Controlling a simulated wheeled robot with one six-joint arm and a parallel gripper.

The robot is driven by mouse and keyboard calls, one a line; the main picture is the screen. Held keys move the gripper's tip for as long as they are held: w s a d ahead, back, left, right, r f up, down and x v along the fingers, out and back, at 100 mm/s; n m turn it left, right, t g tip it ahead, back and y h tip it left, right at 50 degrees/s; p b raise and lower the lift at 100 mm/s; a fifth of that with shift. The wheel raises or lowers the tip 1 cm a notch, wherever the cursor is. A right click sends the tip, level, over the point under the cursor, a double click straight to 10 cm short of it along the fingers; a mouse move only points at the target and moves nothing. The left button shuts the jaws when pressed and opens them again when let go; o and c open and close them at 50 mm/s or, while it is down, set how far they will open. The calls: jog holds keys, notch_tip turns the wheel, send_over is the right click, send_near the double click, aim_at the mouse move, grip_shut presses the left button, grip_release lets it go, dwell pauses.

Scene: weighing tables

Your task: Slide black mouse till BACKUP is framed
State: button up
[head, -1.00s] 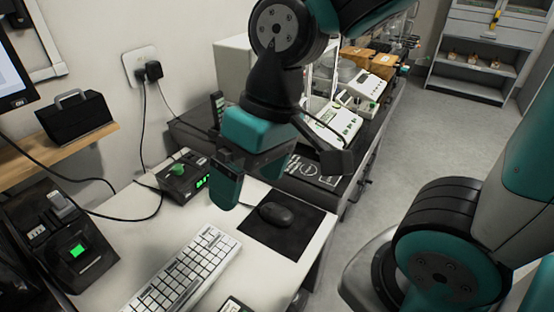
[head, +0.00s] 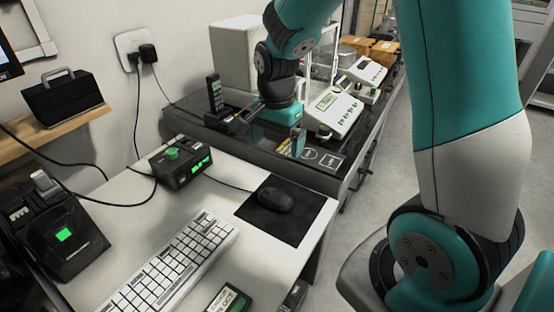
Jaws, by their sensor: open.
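The black mouse (head: 275,198) lies on a dark square mouse pad (head: 300,222) at the right end of the white desk. Nothing touches it from above. My gripper (head: 268,135) is open, beyond the mouse and higher in the picture, seen over the dark bench; its jaws look empty and are partly lost against the dark background. Only a corner of a monitor (head: 8,66) shows at the left edge. No word BACKUP can be read in this view.
A white keyboard (head: 172,264) lies left of the mouse pad. A black box with a green knob and display (head: 181,165) stands behind it, its cable running towards the mouse. A small green-screened device (head: 228,300) is at the bottom. A white balance (head: 333,112) stands on the dark bench.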

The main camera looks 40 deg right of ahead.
aim_at(276, 193)
notch_tip(276, 193, down, 17)
jog(key=shift+b, duration=0.7)
jog(key=c, duration=0.6)
